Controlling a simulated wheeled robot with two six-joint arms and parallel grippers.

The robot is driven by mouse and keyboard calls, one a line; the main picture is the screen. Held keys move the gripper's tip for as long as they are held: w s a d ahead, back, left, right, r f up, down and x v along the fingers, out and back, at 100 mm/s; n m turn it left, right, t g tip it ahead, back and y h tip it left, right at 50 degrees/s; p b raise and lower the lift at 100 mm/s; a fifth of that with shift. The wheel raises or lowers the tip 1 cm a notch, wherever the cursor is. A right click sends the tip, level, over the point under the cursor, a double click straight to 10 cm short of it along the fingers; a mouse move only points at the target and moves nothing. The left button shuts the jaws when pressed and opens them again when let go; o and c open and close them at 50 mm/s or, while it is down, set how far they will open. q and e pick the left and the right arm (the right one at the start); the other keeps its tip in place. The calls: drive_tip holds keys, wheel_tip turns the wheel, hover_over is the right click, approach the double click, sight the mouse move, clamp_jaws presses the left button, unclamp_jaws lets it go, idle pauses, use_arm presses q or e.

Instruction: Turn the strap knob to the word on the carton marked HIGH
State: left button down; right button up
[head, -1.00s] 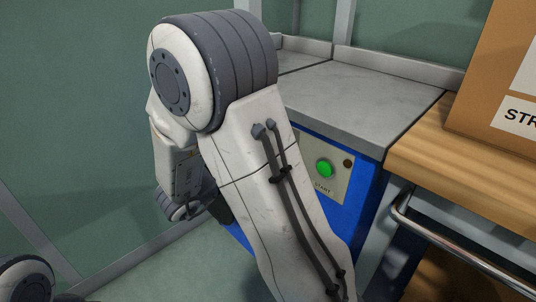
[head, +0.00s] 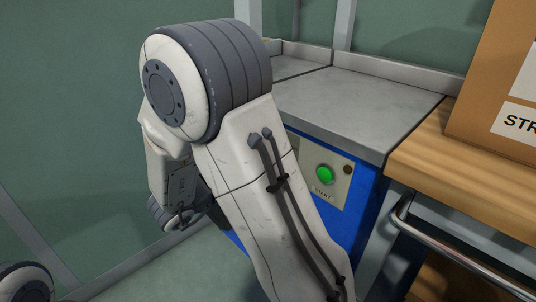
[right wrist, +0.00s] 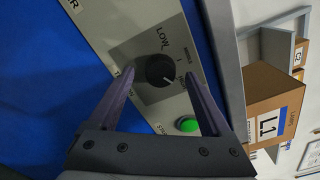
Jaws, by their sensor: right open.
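In the right wrist view a round black knob (right wrist: 160,70) sits on a pale control panel (right wrist: 105,22). My right arm hides the knob there. My left gripper is not in view.
A green START button (head: 325,175) is on the blue machine (head: 365,205), and it shows close to the right finger in the wrist view (right wrist: 187,124). A wooden bench (head: 450,170) with a metal rail (head: 450,255) adjoins it. Another carton (right wrist: 272,105) reads L1.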

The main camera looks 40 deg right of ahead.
drive_tip(key=a+p, duration=0.1)
drive_tip(key=a, duration=0.8)
drive_tip(key=shift+s, duration=0.35)
drive_tip(key=shift+a, duration=0.1)
